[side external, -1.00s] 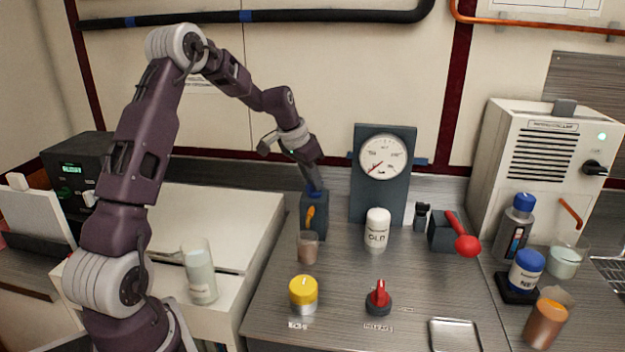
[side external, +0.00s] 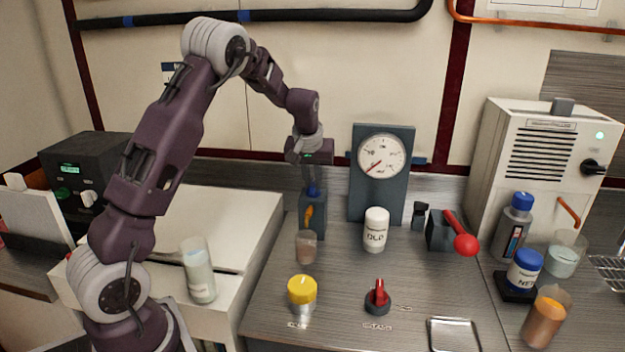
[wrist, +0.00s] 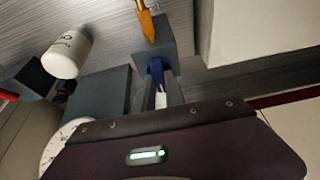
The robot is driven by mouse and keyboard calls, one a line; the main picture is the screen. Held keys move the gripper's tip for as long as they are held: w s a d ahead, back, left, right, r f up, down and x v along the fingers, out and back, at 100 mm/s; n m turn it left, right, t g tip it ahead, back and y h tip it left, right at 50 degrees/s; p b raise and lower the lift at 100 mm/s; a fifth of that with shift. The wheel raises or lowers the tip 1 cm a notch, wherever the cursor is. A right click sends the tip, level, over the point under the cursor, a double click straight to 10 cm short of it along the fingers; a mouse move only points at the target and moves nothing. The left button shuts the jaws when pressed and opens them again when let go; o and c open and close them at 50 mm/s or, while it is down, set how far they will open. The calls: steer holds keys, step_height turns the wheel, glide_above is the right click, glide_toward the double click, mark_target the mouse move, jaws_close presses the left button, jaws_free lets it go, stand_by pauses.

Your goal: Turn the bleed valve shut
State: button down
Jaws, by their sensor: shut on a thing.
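The bleed valve appears to be the dark grey-blue block (side external: 312,222) with an orange spout (side external: 309,212) on its front and a blue handle (side external: 313,190) on top. My gripper (side external: 313,184) points down at the top of the block and is shut on the blue handle. In the wrist view the blue handle (wrist: 156,70) sits between my fingertips (wrist: 159,78), with the block (wrist: 150,38) and orange spout (wrist: 146,20) beyond. My fingers partly hide the handle.
A gauge panel (side external: 408,198) and white bottle (side external: 376,232) stand right of the block. A beaker (side external: 306,246) stands just in front of it. A yellow-capped jar (side external: 302,288), red knob (side external: 378,294) and red-balled lever (side external: 464,244) are farther away.

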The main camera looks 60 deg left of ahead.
stand_by(0.6)
steer(key=c, duration=1.4)
jaws_free()
steer(key=shift+r, duration=0.1)
steer(key=v, duration=0.7)
steer(key=shift+w, duration=0.1)
